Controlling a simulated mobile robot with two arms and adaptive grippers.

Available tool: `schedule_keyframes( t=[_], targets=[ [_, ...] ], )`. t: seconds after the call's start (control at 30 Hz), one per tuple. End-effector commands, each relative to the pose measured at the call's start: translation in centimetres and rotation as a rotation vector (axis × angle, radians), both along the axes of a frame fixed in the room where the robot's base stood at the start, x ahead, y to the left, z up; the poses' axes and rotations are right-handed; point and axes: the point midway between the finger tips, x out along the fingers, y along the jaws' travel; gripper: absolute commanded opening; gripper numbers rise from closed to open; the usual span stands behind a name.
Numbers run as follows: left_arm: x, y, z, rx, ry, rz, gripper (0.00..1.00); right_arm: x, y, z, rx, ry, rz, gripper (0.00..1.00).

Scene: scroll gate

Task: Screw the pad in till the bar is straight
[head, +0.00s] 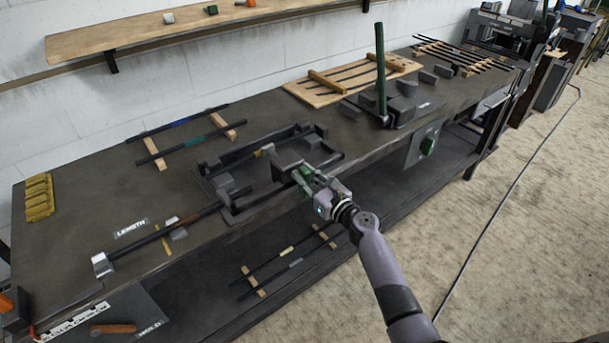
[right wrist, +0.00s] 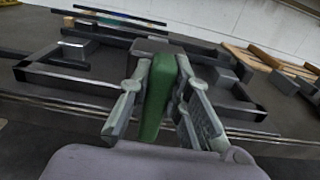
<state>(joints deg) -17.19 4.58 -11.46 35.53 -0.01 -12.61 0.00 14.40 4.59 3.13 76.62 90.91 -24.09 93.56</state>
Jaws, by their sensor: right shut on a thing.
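My right gripper (head: 304,175) is shut on a green handle (right wrist: 157,97) at the front of a dark bending frame (head: 212,187) on the workbench. In the right wrist view the handle stands upright between the two fingers (right wrist: 160,92). A dark block (head: 286,161) sits just behind the handle in the frame; any pad and screw are hidden or cannot be told apart. A dark bar (head: 155,236) runs along the bench front from a steel end block toward the frame. Whether it is straight inside the frame I cannot tell. My left gripper is not in view.
A tall green lever (head: 381,70) stands on another device to the right. Bars on wooden rests (head: 154,153) lie behind the frame, and a yellow rack (head: 39,197) is at the far left. A lower shelf (head: 205,295) holds more bars.

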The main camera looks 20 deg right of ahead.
Motion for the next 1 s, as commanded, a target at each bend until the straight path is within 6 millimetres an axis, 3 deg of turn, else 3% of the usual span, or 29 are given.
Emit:
schedule_keyframes(
  t=[0.4, 0.43, 0.7, 1.0],
  targets=[
    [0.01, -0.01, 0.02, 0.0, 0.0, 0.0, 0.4, -0.07, 0.04, -0.28, 0.01, 0.008, 0.001, 0.0],
    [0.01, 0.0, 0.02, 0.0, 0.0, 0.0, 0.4, -0.07, 0.04, -0.28, 0.01, 0.008, 0.001, 0.19],
    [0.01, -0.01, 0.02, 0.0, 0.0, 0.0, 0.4, -0.02, 0.0, -0.14, 0.007, 0.005, 0.0, 0.37],
    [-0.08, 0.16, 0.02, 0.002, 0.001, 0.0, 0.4, -0.05, -0.04, -0.06, 0.005, 0.003, 0.0, 0.38]
  ],
)
